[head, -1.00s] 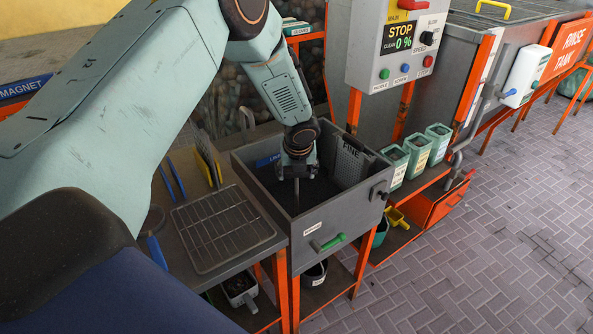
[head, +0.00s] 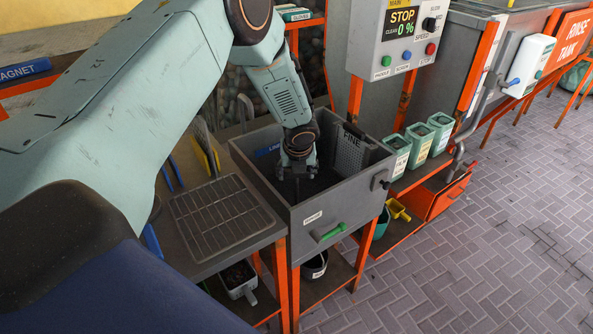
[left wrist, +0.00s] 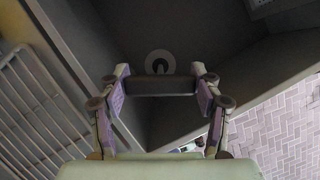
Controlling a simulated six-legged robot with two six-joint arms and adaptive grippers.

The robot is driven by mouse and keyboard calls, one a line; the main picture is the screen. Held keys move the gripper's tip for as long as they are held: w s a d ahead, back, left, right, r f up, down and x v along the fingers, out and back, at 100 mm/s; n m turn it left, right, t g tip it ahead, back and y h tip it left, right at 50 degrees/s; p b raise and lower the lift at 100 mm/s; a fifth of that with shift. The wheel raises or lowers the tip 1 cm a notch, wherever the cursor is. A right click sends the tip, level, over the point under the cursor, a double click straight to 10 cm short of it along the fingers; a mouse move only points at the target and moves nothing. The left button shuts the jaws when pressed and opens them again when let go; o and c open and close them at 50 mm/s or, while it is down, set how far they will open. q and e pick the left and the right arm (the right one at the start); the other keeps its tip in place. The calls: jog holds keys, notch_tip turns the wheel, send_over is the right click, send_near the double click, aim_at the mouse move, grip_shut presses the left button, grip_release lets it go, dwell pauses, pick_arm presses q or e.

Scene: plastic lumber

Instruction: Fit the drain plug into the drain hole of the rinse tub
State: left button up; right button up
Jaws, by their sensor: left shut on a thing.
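The rinse tub (head: 345,213) is a deep grey box with a green handle on its front wall. My left gripper (head: 298,190) reaches down inside it. In the left wrist view the left gripper (left wrist: 155,88) is shut on a dark, short, bar-like piece, the drain plug (left wrist: 160,88), held crosswise between the fingertips. Just beyond it on the tub floor is a pale ring with a dark centre, the drain hole (left wrist: 159,62). The plug overlaps the ring's near side in this view; I cannot tell the height between them. My right gripper is not in view.
A wire rack (head: 222,215) lies on the bench left of the tub. A perforated screen (head: 351,152) stands inside the tub's far right. Green bins (head: 418,143) stand to the right, and the control box (head: 403,35) is behind. The tub walls surround the gripper closely.

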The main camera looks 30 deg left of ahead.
pick_arm(q)
jog(key=shift+f+b, duration=0.35)
jog(key=shift+f, duration=0.55)
jog(key=o, duration=1.7)
jog(key=v, duration=1.2)
